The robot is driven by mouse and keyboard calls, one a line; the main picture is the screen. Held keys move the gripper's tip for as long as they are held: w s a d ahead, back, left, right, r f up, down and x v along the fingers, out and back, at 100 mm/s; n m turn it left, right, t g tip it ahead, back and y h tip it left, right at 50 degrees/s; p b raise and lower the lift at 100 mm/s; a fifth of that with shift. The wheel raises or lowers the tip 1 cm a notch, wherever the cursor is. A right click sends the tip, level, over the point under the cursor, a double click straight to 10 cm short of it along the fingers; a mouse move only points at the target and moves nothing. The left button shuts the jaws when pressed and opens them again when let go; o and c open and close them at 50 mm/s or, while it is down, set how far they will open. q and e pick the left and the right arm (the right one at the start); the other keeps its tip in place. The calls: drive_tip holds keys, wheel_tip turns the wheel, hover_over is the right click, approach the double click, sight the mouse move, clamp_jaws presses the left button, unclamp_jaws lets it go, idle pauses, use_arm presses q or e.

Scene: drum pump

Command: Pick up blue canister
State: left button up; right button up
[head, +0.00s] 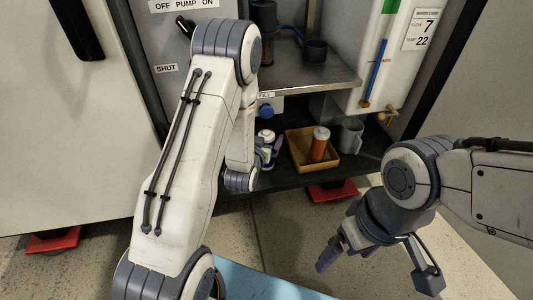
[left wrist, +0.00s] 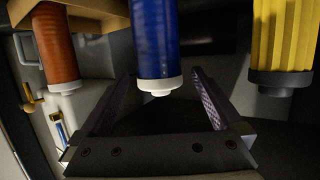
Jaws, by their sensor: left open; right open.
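The blue canister (left wrist: 154,40) has a white cap and shows upside down in the left wrist view, between the finger tips of my left gripper (left wrist: 152,80). The fingers are open with gaps on both sides of it. In the head view a white-capped canister (head: 266,134), likely the same one, stands on the lower shelf at my left gripper (head: 268,152), its body mostly hidden. My right gripper (head: 346,255) is open and empty above the floor, at the lower right of the head view.
An orange canister (head: 319,145) stands in a yellow tray (head: 299,154) to the right on the dark shelf, with a grey mug (head: 351,136) beyond. A yellow ribbed object (left wrist: 284,40) is on the other side of the canister. A metal shelf (head: 310,78) overhangs.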

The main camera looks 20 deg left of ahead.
use_arm(q)
drive_tip(key=b+x, duration=0.1)
drive_tip(key=x, duration=0.1)
drive_tip(key=b+x, duration=0.1)
drive_tip(key=shift+w+f, duration=0.3)
drive_tip(key=shift+f, duration=0.05)
drive_tip(key=shift+w+a, duration=0.1)
drive_tip(key=shift+w, duration=0.2)
drive_tip(key=shift+c, duration=0.3)
drive_tip(key=shift+r, duration=0.1)
clamp_jaws()
